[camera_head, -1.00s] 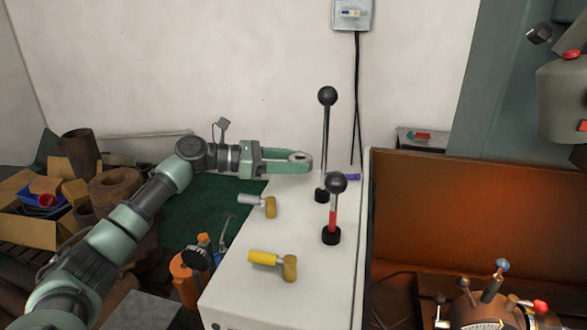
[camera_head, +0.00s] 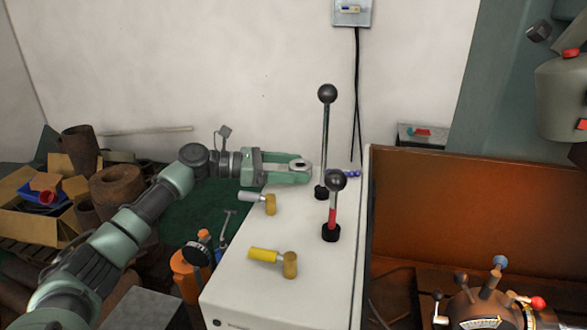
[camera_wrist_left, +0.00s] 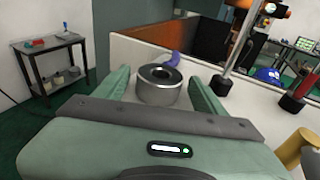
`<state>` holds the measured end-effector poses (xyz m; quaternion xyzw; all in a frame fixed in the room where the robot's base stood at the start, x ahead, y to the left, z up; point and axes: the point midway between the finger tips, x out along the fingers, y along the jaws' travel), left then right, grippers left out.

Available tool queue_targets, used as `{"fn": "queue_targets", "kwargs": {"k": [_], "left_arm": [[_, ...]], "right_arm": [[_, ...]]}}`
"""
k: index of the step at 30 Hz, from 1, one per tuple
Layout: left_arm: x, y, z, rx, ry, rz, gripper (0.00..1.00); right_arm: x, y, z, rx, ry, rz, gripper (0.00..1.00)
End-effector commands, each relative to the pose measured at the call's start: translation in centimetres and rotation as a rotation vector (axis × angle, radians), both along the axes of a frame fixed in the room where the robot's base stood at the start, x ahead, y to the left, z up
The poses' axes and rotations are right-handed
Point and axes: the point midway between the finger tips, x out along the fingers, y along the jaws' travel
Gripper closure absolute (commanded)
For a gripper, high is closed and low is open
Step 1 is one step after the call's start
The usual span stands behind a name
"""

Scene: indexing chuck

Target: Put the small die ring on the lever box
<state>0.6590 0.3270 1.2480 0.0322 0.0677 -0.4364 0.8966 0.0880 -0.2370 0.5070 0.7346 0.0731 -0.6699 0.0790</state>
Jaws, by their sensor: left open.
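The small die ring (camera_wrist_left: 159,84), a short grey metal ring with a dark hole, stands between the fingers of my left gripper in the left wrist view. In the head view the fingers partly hide the ring. My right gripper is not in view.
A tall lever (camera_head: 325,140) and a shorter red-banded lever (camera_head: 333,215) stand close to the right of the gripper. A brown chuck machine (camera_head: 485,310) stands at right.

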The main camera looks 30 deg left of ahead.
Motion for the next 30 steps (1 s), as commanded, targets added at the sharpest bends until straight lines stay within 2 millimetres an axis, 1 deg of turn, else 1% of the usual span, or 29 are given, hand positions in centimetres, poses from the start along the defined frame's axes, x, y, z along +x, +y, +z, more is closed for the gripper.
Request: {"fn": "queue_targets", "kwargs": {"k": [5,12,18,23,30], "left_arm": [[-1.3,1.7,-0.1,0.003,-0.002,0.003,0.30],[-4.5,5.8,0.6,0.004,-0.001,0.003,0.30],[-6.5,8.4,1.3,0.002,0.000,0.002,0.30],[-7.2,9.3,1.7,0.001,0.001,0.001,0.30],[-7.4,9.4,1.9,0.001,-0.001,0.000,0.30]], "right_arm": [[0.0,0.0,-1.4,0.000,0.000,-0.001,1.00],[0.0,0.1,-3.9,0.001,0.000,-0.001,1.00],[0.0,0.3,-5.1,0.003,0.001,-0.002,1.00],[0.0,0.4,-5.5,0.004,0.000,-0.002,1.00],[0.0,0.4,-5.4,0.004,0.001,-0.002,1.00]]}}
